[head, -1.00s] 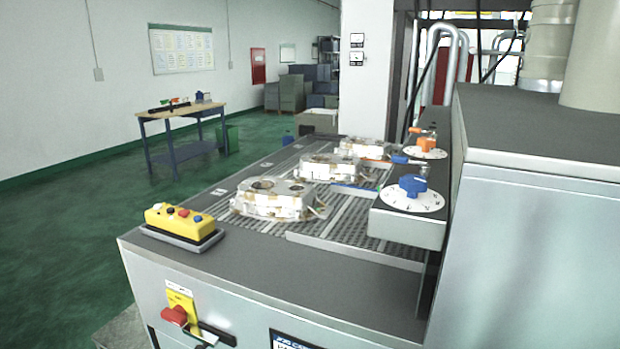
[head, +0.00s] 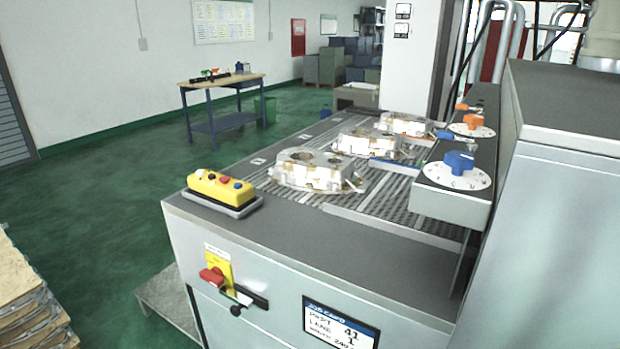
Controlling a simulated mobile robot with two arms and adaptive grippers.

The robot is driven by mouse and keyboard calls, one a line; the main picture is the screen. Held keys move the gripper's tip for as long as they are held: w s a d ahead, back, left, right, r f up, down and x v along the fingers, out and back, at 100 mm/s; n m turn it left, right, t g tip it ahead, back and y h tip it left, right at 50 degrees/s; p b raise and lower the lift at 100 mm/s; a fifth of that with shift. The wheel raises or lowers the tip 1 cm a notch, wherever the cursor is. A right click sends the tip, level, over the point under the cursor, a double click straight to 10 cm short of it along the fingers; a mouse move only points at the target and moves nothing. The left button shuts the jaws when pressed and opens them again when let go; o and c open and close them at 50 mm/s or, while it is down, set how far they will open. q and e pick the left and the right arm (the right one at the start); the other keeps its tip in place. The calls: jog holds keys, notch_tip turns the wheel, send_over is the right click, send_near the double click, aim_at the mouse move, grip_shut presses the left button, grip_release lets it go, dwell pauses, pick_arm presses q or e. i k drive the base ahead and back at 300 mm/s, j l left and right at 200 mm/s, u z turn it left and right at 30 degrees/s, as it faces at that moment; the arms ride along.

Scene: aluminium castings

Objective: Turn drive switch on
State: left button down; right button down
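A red rotary switch (head: 212,277) on a yellow plate (head: 219,262) is on the front panel of the grey machine (head: 280,275), under a small white label. I cannot read the label, so I cannot tell for sure that this is the drive switch. Just right of it a black-knobbed lever (head: 236,309) sits at a dark slot. A yellow control box (head: 221,188) with several coloured buttons lies on the machine's top corner. A blue knob (head: 459,161) and an orange knob (head: 473,121) stand on white dials at the right. Neither of my grippers is in view.
Several aluminium castings (head: 311,170) rest on the slatted conveyor. A display (head: 340,324) is on the front panel. A stack of boards (head: 28,290) stands at the lower left. A workbench (head: 222,83) is farther back. Green floor (head: 100,200) lies open between them.

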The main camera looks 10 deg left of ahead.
aim_at(214, 276)
jog(key=i+j+z, duration=0.2)
jog(key=j, duration=0.6)
jog(key=j+z, duration=0.15)
jog(key=j, duration=0.7)
